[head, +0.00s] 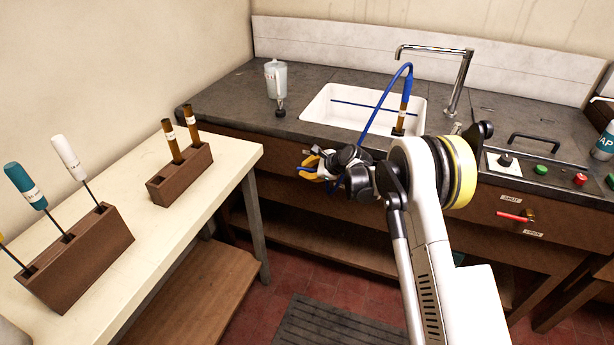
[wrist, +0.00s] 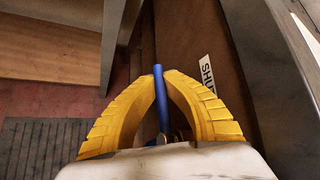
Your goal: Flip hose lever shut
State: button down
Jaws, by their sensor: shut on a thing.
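My gripper (head: 316,165) is in front of the sink counter's wooden front in the head view. Its two ribbed yellow fingers also show in the wrist view (wrist: 162,74), closed together around a straight blue lever handle (wrist: 158,76). The blue handle's tip sticks out past the fingertips, and a small metal piece shows at its base. A white label reading SHU, its last part cut off (wrist: 207,75), is on the brown panel just right of the fingers. In the head view the lever's mount is hidden by my gripper and arm.
A blue hose (head: 382,100) hangs from the sink (head: 318,108) down behind my arm. A second, red-handled lever (head: 513,217) with SHUT and OPEN labels is on the panel at right. The cream table (head: 205,207) stands at left, with open floor between.

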jog(key=shift+r+t+y, duration=0.4)
jog(key=shift+r+y, duration=0.05)
jog(key=shift+y, duration=0.25)
jog(key=shift+r, duration=0.1)
jog(key=c, duration=1.8)
grip_release()
jog(key=shift+a, duration=0.1)
jog(key=shift+o, duration=0.2)
jog(key=shift+w, duration=0.1)
jog(key=v, duration=1.2)
